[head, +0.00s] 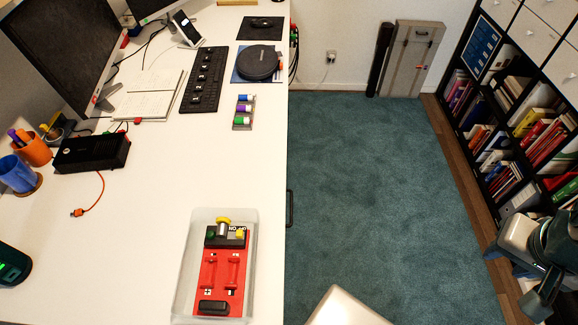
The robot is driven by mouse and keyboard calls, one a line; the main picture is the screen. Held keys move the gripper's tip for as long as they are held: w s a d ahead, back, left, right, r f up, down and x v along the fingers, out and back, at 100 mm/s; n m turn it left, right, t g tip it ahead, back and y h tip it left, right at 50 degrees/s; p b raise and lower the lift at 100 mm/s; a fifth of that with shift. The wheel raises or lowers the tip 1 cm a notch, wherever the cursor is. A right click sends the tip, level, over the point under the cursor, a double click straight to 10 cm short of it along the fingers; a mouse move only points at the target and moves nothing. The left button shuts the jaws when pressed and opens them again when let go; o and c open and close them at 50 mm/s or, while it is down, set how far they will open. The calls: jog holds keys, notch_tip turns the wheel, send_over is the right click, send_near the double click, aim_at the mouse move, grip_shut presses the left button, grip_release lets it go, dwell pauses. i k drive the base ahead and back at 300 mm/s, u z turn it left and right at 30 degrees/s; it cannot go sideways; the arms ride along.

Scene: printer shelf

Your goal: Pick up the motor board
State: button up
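The motor board (226,268) is a red board with a dark top strip marked ON/OFF, a yellow-topped motor part, green and yellow knobs, two red holders and a black block at its near end. It lies in a translucent tray (183,287) near the desk's right edge. My gripper (512,280) is at the lower right edge of the head view, over the floor and well to the right of the board. Its fingers look spread apart with nothing between them. Part of it is cut off by the frame.
The white desk (130,260) has clear room left of the tray. A black box (92,153) with an orange cable, cups (18,174), a keyboard (204,79) and small colored bottles (243,110) stand farther back. Blue carpet (365,190) lies open between desk and bookshelf (520,120).

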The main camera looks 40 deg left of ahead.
aim_at(219, 291)
jog(key=i, duration=1.45)
jog(key=u, duration=3.7)
jog(key=i, duration=0.5)
